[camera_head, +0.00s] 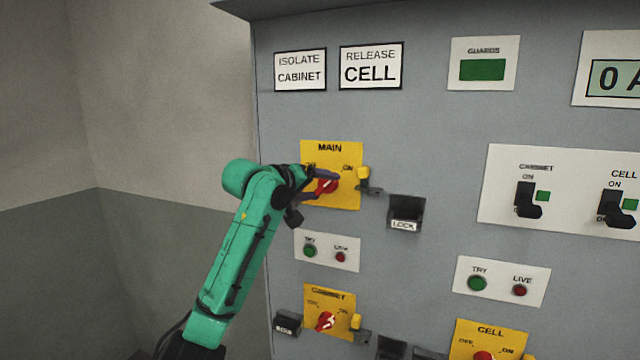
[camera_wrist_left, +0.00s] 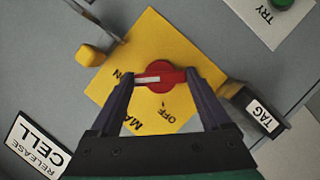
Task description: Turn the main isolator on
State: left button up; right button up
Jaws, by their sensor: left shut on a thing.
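The main isolator is a red rotary knob (camera_head: 326,186) on a yellow plate (camera_head: 340,198) marked MAIN, with ON at its right. My left gripper (camera_head: 322,185) reaches in from the left and is shut on the knob, one finger above and one below. In the left wrist view the red knob (camera_wrist_left: 168,76) lies between the tips of my left gripper (camera_wrist_left: 158,76). Its white mark points left, towards the partly covered ON lettering; OFF stands below the knob there. My right gripper is not in view.
A yellow piece (camera_head: 363,173) on a dark bracket juts out beside the plate. A LOCK holder (camera_head: 405,213) is further right. A TAG holder (camera_wrist_left: 262,112) shows in the left wrist view. Below are the CABINET isolator (camera_head: 326,321) and the CELL isolator (camera_head: 483,355).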

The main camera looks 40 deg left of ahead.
pick_arm(q)
jog(key=shift+f, duration=0.15)
dwell(0.3)
jog(key=o, duration=1.2)
jog(key=shift+s, duration=0.25)
jog(key=b+v, duration=0.5)
jog(key=v, duration=0.9)
jog(key=shift+b, duration=0.35)
